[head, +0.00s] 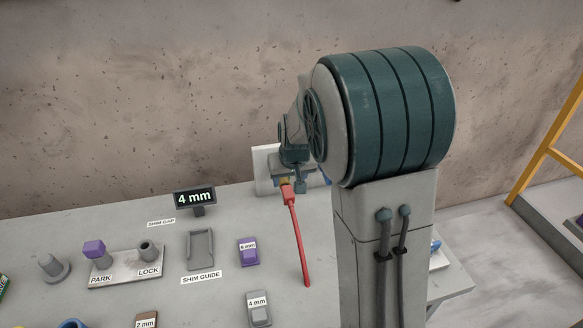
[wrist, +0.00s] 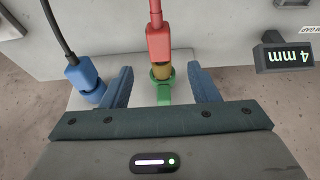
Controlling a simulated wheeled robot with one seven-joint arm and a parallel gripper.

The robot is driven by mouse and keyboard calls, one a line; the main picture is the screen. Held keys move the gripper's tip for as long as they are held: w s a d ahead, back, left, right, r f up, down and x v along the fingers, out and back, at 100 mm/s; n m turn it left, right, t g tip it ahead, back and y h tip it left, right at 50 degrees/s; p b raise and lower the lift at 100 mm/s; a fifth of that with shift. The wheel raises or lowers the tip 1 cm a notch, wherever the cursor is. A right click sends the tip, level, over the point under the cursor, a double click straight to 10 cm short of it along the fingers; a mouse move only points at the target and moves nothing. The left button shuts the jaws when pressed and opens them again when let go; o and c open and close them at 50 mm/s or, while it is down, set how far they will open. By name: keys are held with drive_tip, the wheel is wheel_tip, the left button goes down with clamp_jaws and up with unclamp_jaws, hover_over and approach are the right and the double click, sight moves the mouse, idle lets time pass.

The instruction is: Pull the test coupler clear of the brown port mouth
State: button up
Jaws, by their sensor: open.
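A red plug on a red lead (wrist: 160,42), which I take for the test coupler, meets the brown port mouth (wrist: 162,71) in the wrist view. How deep it sits I cannot tell. A green piece (wrist: 164,93) adjoins the brown mouth on the side nearer my palm. My gripper (wrist: 161,84) is open, with one finger on each side of the green piece and brown mouth, and visible gaps on both sides. In the head view the red plug (head: 290,196) shows below my gripper (head: 299,186), and its lead runs down over the slab.
A blue plug with a black cable (wrist: 84,75) stands close beside my left-hand finger in the wrist view. A pale panel (head: 264,165) stands behind my gripper. A 4 mm display (head: 194,197), shim guide (head: 200,250) and purple 6 mm block (head: 248,252) lie left of the red lead.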

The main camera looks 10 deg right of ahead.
sight(287, 190)
drive_tip(key=x, duration=0.8)
drive_tip(key=shift+p, duration=0.35)
drive_tip(key=c, duration=1.2)
